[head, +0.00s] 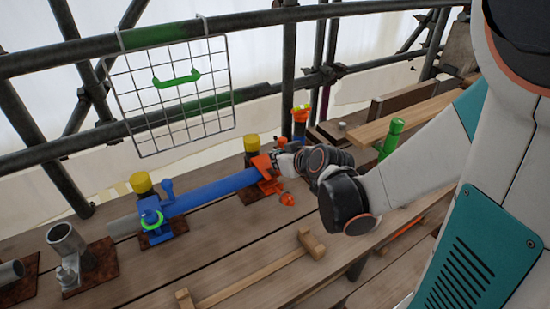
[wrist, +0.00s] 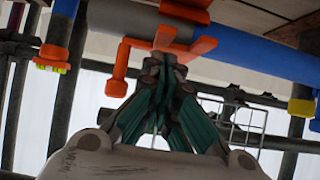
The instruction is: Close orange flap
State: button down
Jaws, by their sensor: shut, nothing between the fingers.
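An orange clamp (head: 265,165) sits around the right end of a blue tube (head: 215,190) on the planks. In the wrist view, its orange flap part (wrist: 198,47) crosses beside the tube (wrist: 265,55), with an orange handle (wrist: 119,75) on its left. I cannot tell how far open the flap is. My gripper (head: 287,163) is just right of the clamp in the head view. In the wrist view my gripper (wrist: 164,62) is shut and empty, its tips right at the orange flap; I cannot tell if they touch.
A blue clamp with a green ring (head: 152,219) holds the tube's left part. A wire grid (head: 170,95) hangs from the scaffold rail behind. A green bottle-like object (head: 393,135) stands behind my arm. The front planks are mostly clear.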

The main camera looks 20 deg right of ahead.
jog(key=shift+s+d+f+b, duration=0.1)
jog(key=shift+s+f+b, duration=0.15)
jog(key=shift+f+b, duration=0.3)
jog(key=shift+s+f+b, duration=0.2)
jog(key=shift+f+b, duration=0.15)
jog(key=shift+f, duration=0.3)
jog(key=shift+f, duration=0.1)
jog(key=s+p, duration=0.1)
jog(key=s, duration=0.2)
jog(key=s+p, duration=0.1)
jog(key=s, duration=0.2)
jog(key=s+d, duration=0.1)
jog(key=s, duration=0.2)
jog(key=shift+s+r+p, duration=0.2)
jog(key=shift+r+p, duration=0.2)
jog(key=s+a+r+m+g+h, duration=0.2)
jog(key=s+r+g, duration=0.2)
jog(key=s+r, duration=0.6)
jog(key=shift+s+a+r, duration=0.25)
jog(key=shift+s+r, duration=0.05)
jog(key=shift+s, duration=0.95)
